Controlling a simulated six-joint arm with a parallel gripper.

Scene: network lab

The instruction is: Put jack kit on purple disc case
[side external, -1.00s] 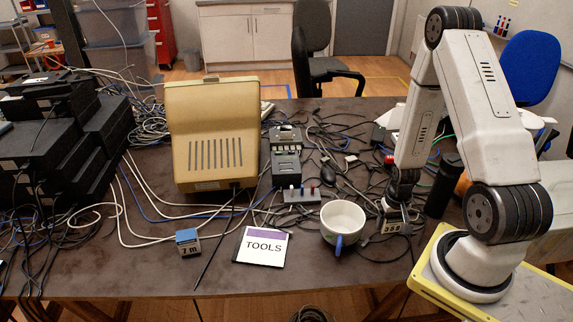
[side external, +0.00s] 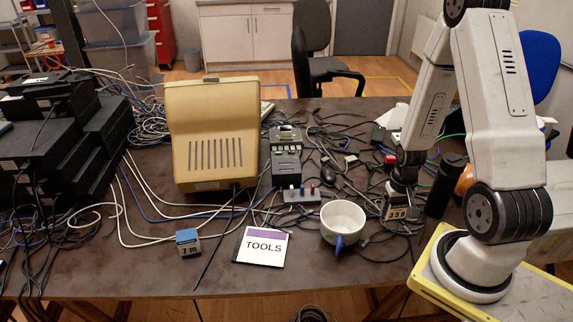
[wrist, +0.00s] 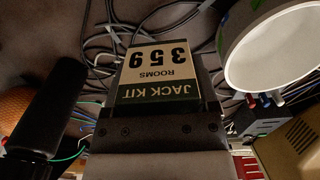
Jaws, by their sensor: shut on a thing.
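The jack kit (side external: 396,211) is a small dark box with a cream label reading 359. My gripper (side external: 400,193) is shut on it from above and holds it right of the mug. In the wrist view, the jack kit (wrist: 162,75) sits between the fingers, its label reading "JACK KIT ROOMS 359" upside down. The purple disc case (side external: 262,247), white with a purple band and the word TOOLS, lies flat at the table's front, left of the mug and apart from my gripper. It does not show in the wrist view.
A white mug (side external: 342,219) with a blue handle stands between the disc case and the jack kit. A blue-topped box (side external: 188,242) is left of the case. A black cylinder (side external: 445,186) stands right of my gripper. Cables cover much of the table behind.

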